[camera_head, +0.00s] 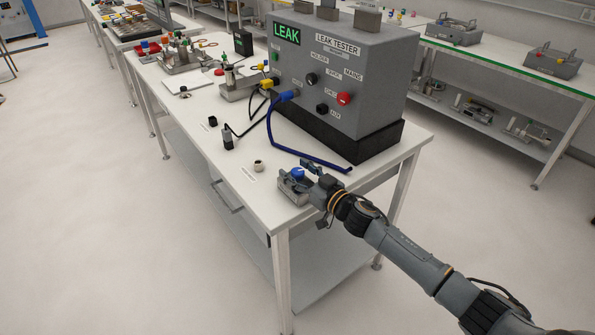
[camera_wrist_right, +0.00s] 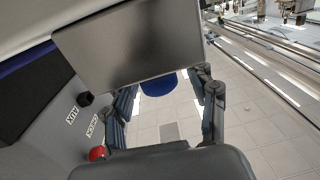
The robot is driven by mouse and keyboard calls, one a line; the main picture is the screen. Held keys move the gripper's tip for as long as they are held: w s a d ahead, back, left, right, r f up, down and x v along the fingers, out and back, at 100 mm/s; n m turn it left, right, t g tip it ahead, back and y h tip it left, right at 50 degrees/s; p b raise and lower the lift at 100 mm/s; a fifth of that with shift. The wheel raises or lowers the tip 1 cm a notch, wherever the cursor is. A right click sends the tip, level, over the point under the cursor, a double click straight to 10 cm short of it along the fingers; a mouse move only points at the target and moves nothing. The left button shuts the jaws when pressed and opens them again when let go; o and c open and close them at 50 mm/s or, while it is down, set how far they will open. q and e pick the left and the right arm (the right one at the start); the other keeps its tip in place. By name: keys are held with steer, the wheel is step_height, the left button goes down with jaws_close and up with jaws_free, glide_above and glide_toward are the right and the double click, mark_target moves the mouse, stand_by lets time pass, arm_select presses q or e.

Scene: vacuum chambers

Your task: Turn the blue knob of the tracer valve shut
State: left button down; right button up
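The tracer valve's blue knob (camera_head: 297,173) sits on a small grey metal block (camera_head: 293,191) at the near right corner of the white workbench. My right gripper (camera_head: 303,170) is at the knob, with its fingers apart. In the right wrist view the blue knob (camera_wrist_right: 158,87) shows between the two fingers (camera_wrist_right: 167,90), with visible gaps on both sides. Its lower edge shows below a flat grey surface, which hides the rest. Contact with the knob does not show. My left gripper is out of view.
The leak tester (camera_head: 343,80) stands behind the valve, with its LEAK display lit green. A blue hose (camera_head: 283,143) runs from it along the bench. A small pale cap (camera_head: 258,166) and a dark connector (camera_head: 227,138) lie to the left. The near bench edge is mostly clear.

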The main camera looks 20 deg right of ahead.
steer(key=c, duration=1.1)
steer(key=shift+r+n+g+y+p, duration=0.1)
steer(key=shift+n+g+y+p, duration=0.3)
steer(key=shift+n+y, duration=0.3)
steer(key=shift+c, duration=0.2)
steer(key=shift+n+g+y, duration=0.3)
steer(key=shift+y, duration=0.3)
steer(key=shift+n+g+y+b, duration=0.65)
steer(key=shift+n+g+y, duration=0.7)
steer(key=shift+y, duration=0.25)
steer(key=o, duration=1.2)
steer(key=shift+s+d, duration=0.1)
